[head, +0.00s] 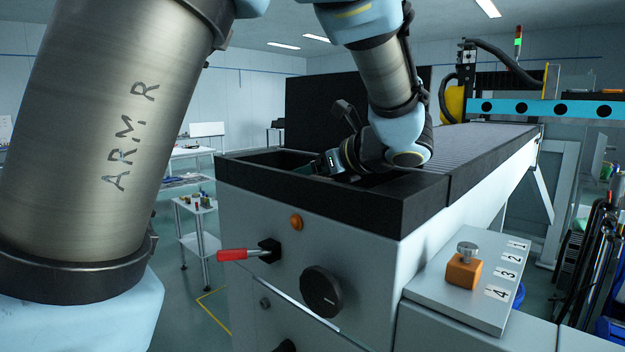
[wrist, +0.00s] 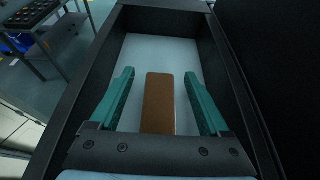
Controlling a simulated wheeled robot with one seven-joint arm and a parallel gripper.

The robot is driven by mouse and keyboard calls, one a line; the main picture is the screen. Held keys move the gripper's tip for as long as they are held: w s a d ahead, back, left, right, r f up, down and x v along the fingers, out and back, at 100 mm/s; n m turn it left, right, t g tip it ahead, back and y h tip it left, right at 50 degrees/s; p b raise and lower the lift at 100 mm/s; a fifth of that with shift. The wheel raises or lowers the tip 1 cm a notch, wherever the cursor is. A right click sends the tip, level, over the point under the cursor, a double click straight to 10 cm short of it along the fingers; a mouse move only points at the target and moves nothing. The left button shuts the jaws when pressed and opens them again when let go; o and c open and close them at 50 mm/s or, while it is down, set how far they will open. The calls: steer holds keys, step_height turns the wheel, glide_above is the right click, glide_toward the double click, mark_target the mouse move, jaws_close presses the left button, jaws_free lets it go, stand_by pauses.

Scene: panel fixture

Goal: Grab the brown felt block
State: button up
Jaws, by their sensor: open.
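The brown felt block (wrist: 159,100) lies on the pale floor of a black-walled tray in the wrist view. It is long and upright in the picture, between the two teal fingers of my gripper (wrist: 160,92). The fingers are open, with a gap on each side of the block. I cannot tell how far the fingertips are above the floor. In the head view my gripper (head: 325,163) reaches into the black tray on top of the panel fixture. The block is hidden there by the tray wall and my arm.
The tray's black rim (head: 315,213) surrounds my gripper closely. An orange block with a metal knob (head: 464,269) sits on a numbered panel at right.

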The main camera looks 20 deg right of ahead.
jaws_close()
stand_by(0.5)
steer(key=shift+r, duration=0.15)
